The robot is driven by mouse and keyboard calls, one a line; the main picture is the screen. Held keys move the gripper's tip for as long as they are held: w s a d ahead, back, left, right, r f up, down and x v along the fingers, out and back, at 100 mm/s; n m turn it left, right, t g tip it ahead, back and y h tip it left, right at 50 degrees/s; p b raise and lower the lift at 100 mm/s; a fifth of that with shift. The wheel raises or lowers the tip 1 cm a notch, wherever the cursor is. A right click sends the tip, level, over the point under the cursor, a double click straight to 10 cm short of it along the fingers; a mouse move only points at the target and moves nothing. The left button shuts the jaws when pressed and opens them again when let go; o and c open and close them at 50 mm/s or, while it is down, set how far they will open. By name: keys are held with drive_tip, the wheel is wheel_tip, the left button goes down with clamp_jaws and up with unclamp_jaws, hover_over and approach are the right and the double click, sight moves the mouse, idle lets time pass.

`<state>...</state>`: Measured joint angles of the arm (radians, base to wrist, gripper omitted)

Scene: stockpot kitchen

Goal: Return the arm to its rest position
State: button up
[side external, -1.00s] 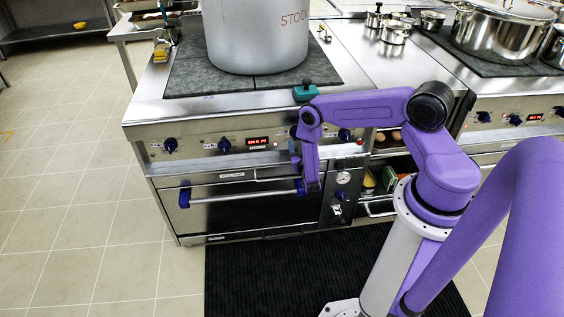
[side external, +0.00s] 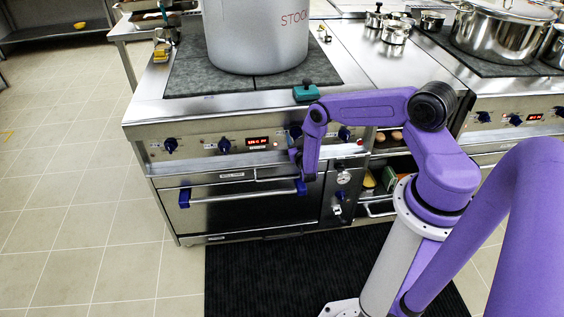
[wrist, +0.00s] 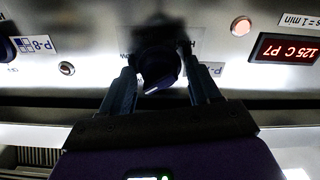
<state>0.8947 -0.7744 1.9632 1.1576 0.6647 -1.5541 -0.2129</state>
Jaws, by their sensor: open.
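My purple arm reaches to the front panel of the stove (side external: 230,170). In the side view my gripper (side external: 294,157) is small and partly hidden by my wrist, close to the panel. In the wrist view my gripper (wrist: 162,80) is open, with one finger on each side of a dark round knob (wrist: 158,66). Nothing is held. The picture does not show clearly whether the fingers touch the knob.
A large grey stockpot (side external: 256,35) stands on the dark stove top. A teal object (side external: 306,92) lies at the stove's front edge. A red display (wrist: 287,49) is beside the knob. The oven handle (side external: 240,193) runs below the panel. A black mat (side external: 270,270) lies on the floor.

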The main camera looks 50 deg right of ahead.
drive_tip(key=shift+c, duration=0.3)
drive_tip(key=c, duration=0.8)
drive_tip(key=n, duration=0.4)
drive_tip(key=shift+n, duration=0.4)
drive_tip(key=n, duration=0.5)
drive_tip(key=o, duration=0.9)
drive_tip(key=shift+n, duration=0.4)
drive_tip(key=shift+c, duration=0.2)
